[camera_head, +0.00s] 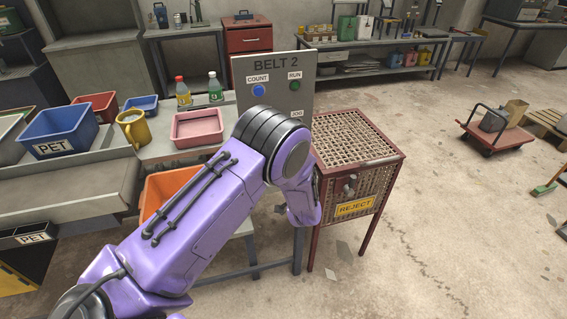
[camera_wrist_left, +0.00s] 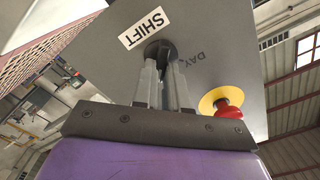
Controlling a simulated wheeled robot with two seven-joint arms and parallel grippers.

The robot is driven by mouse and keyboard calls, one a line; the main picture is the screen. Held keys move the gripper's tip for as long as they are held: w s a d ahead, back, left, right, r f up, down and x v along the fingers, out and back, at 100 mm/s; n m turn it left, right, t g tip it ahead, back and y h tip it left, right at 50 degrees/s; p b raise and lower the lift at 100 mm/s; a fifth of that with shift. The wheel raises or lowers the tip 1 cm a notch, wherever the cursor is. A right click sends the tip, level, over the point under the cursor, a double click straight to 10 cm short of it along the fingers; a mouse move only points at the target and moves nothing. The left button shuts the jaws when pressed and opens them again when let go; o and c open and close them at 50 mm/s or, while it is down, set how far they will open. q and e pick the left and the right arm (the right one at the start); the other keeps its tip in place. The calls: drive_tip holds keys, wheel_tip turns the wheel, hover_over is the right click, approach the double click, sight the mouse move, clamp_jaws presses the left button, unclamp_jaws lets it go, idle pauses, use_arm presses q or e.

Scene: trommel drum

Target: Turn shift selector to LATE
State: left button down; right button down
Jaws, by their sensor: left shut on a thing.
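The black shift selector knob (camera_wrist_left: 160,48) is on a grey panel (camera_wrist_left: 215,30) in the left wrist view, beside a white SHIFT label (camera_wrist_left: 143,28). My left gripper (camera_wrist_left: 164,64) has its two fingers closed around this knob. The word DAY (camera_wrist_left: 196,57) is printed next to the knob; I see no LATE mark. In the head view the BELT 2 panel (camera_head: 275,72) stands upright, and my purple left arm covers its lower part, so the selector and my left gripper are hidden there. My right gripper is in neither view.
A red emergency button (camera_wrist_left: 229,115) on a yellow disc sits near the gripper. The panel also bears a blue COUNT button (camera_head: 259,90) and a green RUN button (camera_head: 295,86). A REJECT cage (camera_head: 350,140) stands right of the panel; a pink tray (camera_head: 197,128) is to its left.

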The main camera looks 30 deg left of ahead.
use_arm(q)
drive_tip(key=shift+f+m, duration=0.1)
drive_tip(key=shift+m, duration=0.2)
drive_tip(key=c, duration=1.2)
unclamp_jaws()
drive_tip(key=shift+o, duration=0.2)
drive_tip(key=b+v, duration=0.2)
drive_tip(key=v, duration=0.8)
drive_tip(key=shift+s+d, duration=0.2)
drive_tip(key=shift+s, duration=0.05)
